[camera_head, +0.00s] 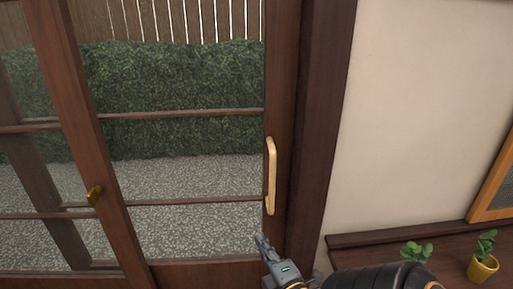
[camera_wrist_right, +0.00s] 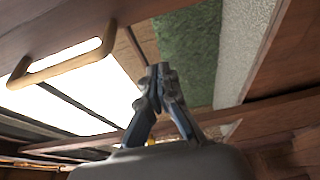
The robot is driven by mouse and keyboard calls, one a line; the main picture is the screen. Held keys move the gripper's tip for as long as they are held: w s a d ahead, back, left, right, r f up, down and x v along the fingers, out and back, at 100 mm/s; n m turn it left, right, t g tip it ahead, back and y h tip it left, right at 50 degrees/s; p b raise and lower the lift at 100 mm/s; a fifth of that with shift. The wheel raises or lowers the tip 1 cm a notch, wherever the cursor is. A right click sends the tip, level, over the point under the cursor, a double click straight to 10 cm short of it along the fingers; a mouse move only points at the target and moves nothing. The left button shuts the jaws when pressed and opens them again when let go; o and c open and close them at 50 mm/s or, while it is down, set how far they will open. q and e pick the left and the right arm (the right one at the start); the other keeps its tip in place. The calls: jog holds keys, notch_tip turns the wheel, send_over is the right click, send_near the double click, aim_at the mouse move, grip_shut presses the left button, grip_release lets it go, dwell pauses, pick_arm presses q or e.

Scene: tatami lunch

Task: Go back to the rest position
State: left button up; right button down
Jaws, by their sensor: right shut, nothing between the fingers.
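My right gripper (camera_head: 262,241) comes in from the bottom of the head view, in front of the wooden sliding door. In the right wrist view its two fingers (camera_wrist_right: 158,72) meet at the tips, shut with nothing between them. The door's pale wooden handle (camera_head: 270,176) is upright on the right-hand door stile, just above the gripper and apart from it. The handle also shows in the right wrist view (camera_wrist_right: 62,62), to the left of the fingers. My left gripper is in neither view.
Through the glass are gravel (camera_head: 190,230) and a hedge (camera_head: 190,100). At lower right, a low wooden shelf (camera_head: 350,240) bears a plant in a yellow pot (camera_head: 482,268) and another plant (camera_head: 416,252).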

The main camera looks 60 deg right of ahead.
jog(key=s+a+f+m+g+y, duration=0.2)
jog(key=a+f, duration=0.1)
jog(key=f, duration=0.9)
jog(key=s+a+f+m+g+y, duration=0.1)
jog(key=a+f+g+y, duration=0.15)
jog(key=f, duration=1.05)
jog(key=s+a+f+m+g+y, duration=0.1)
jog(key=s+a+f+m+g, duration=0.2)
jog(key=f, duration=0.9)
jog(key=s+a+f+m+g+y, duration=0.1)
jog(key=s+a+f+g, duration=0.2)
jog(key=s+f, duration=0.6)
jog(key=s+a+f+m+g+y, duration=0.2)
jog(key=s+a+f+g, duration=0.2)
jog(key=s+a+f, duration=0.3)
jog(key=s+f, duration=0.3)
jog(key=shift+a+f+m, duration=0.2)
jog(key=shift+a+m, duration=0.1)
jog(key=shift+a, duration=0.1)
jog(key=shift+y, duration=0.25)
